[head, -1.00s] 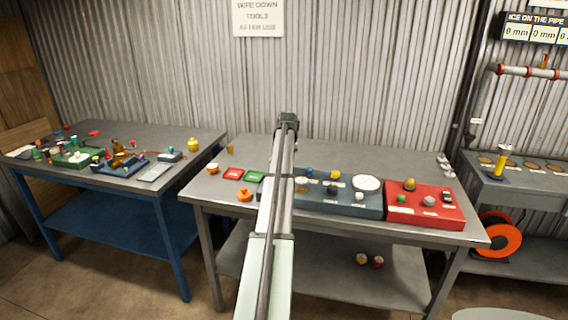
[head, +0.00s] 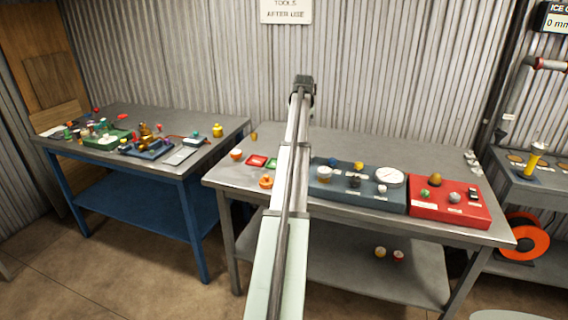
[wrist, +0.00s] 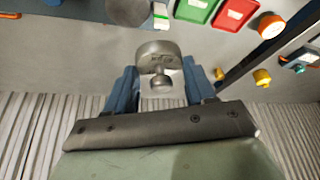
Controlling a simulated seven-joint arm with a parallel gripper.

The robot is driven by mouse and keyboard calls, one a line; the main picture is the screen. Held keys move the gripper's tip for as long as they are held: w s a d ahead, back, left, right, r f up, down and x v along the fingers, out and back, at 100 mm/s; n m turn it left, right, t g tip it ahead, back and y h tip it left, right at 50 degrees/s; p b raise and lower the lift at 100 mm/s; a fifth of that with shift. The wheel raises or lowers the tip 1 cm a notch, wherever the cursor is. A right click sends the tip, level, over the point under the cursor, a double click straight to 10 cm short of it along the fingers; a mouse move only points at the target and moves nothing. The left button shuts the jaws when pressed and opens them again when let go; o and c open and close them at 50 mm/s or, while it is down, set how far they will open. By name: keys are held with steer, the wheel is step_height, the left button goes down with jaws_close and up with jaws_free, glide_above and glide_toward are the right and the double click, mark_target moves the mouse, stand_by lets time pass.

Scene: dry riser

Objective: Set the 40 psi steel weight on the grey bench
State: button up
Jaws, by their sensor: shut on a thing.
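My gripper (wrist: 160,92) is shut on a grey steel weight (wrist: 158,54), with a blue finger on each side of it. The weight has a wide round end and a small knob; its marking is too small to read. The grey bench (head: 340,143) stands in the middle of the head view, and its top (wrist: 85,58) shows beyond the weight in the wrist view. In the head view my arm reaches over the bench, and its end (head: 303,90) stands before the corrugated wall. The held weight cannot be made out there.
A blue-grey panel (head: 335,197) with a round gauge (head: 389,177) and a red box (head: 450,215) stand on the bench's right half. Red (head: 257,160) and green trays and orange items lie at left. The bench's back strip is mostly clear. A blue bench (head: 190,165) stands left.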

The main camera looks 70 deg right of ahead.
steer(key=w+a+f+n, duration=0.1)
steer(key=w+a+f, duration=0.65)
steer(key=w, duration=0.35)
steer(key=shift+s+f+m+g+h, duration=0.2)
steer(key=shift+s+f+m+g, duration=0.2)
steer(key=shift+f+m, duration=0.95)
steer(key=shift+s+f+m+g+h, duration=0.3)
steer(key=shift+f+m, duration=0.35)
steer(key=shift+f, duration=1.35)
steer(key=shift+s+f+m+g+h, duration=0.1)
steer(key=shift+s+f+m+g, duration=0.3)
steer(key=shift+f+m, duration=0.95)
steer(key=shift+f+n, duration=0.35)
steer(key=shift+f, duration=0.15)
steer(key=o, duration=1.2)
steer(key=shift+r, duration=0.1)
